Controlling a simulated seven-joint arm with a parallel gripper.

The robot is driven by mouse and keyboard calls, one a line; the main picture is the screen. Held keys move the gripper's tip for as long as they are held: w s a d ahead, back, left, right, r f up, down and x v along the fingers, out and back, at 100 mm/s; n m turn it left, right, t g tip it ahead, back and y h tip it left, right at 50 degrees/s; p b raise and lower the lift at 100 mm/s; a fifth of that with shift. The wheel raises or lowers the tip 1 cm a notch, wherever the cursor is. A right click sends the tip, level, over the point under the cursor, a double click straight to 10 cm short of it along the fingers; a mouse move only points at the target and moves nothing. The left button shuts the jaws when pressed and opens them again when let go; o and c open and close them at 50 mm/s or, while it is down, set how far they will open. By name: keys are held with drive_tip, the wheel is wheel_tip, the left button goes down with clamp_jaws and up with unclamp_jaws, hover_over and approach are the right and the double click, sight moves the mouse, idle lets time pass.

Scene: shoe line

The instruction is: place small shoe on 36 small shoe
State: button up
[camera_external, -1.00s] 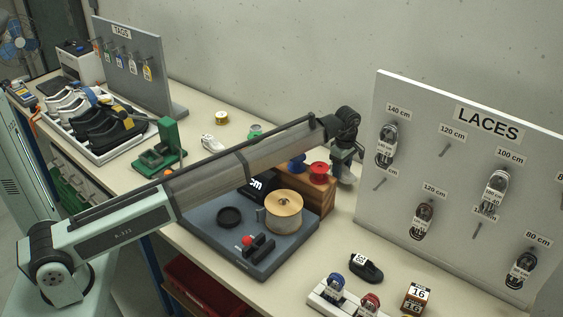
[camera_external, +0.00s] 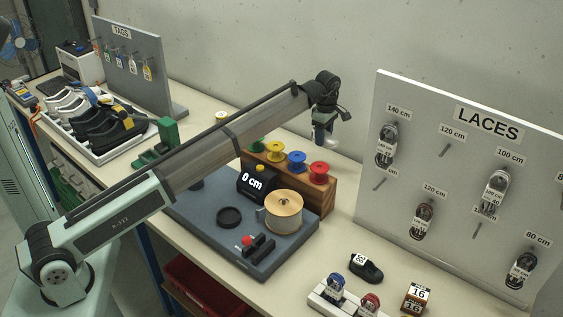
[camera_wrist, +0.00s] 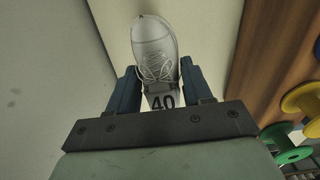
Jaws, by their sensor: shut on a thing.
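My gripper (camera_wrist: 160,88) is shut on a small white shoe (camera_wrist: 154,45), seen in the wrist view between the two blue fingers. The shoe has a tag reading 40 at its near end, and its toe points away from my wrist. In the external view my gripper (camera_external: 325,138) is raised above the table, behind the spool rack; the held shoe is hard to make out there. A small black shoe (camera_external: 367,269) with a white label lies on the table at the front right; its number is too small to read.
The wooden rack (camera_external: 328,196) with coloured spools stands beneath my arm, behind the grey measuring station (camera_external: 269,262). The LACES board (camera_external: 455,185) rises to the right. A small box marked 16 (camera_external: 416,297) and a lace holder are near the black shoe.

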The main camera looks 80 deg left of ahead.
drive_tip(key=s+a+r+n, duration=0.2)
drive_tip(key=s+a, duration=0.8)
drive_tip(key=a, duration=0.2)
drive_tip(key=s+a+r+n, duration=0.15)
drive_tip(key=s+a, duration=0.35)
drive_tip(key=s, duration=0.7)
drive_tip(key=s+a+r+n, duration=0.15)
drive_tip(key=s+a, duration=0.35)
drive_tip(key=s, duration=0.8)
drive_tip(key=s+d+m, duration=0.6)
drive_tip(key=shift+w+f, duration=0.15)
drive_tip(key=shift+f, duration=2.45)
drive_tip(key=shift+w+f, duration=0.15)
drive_tip(key=shift+f, duration=2.45)
drive_tip(key=shift+f, duration=0.1)
drive_tip(key=o, duration=1)
drive_tip(key=shift+o, duration=0.2)
